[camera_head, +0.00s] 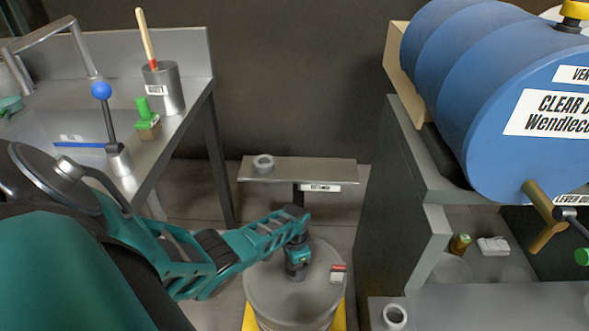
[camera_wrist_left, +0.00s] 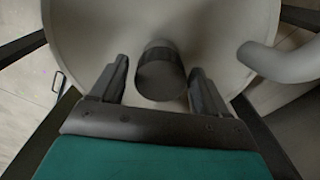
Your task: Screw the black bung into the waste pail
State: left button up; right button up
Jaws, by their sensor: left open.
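The waste pail (camera_head: 262,297) is a grey round vessel at the bottom centre of the head view, standing on something yellow. Its pale top (camera_wrist_left: 85,25) fills much of the left wrist view. The black bung (camera_wrist_left: 161,77) is a short dark cylinder over the pail's top in the left wrist view. My left gripper (camera_head: 297,272) points down over the pail. In the left wrist view its open fingers stand on either side of the bung, with gaps visible. In the head view the gripper hides the bung. How far the bung is seated cannot be seen. My right gripper is out of view.
A thick grey curved pipe (camera_wrist_left: 275,62) is close on the right in the left wrist view. A small shelf (camera_head: 320,170) with a grey ring (camera_head: 263,162) stands behind the pail. A grey cabinet (camera_head: 392,190) with a blue drum (camera_head: 470,95) is on the right. A steel bench (camera_head: 60,150) is left.

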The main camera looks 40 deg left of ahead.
pick_arm(q)
jog(key=n, duration=0.3)
jog(key=shift+r, duration=0.1)
jog(key=n, duration=0.3)
jog(key=shift+p, duration=0.4)
jog(key=c, duration=1)
jog(key=shift+o, duration=0.3)
jog(key=m, duration=0.7)
jog(key=shift+b, duration=0.3)
jog(key=m, duration=0.6)
jog(key=shift+w+m+b, duration=0.1)
jog(key=shift+m+b, duration=0.2)
jog(key=shift+c, duration=0.2)
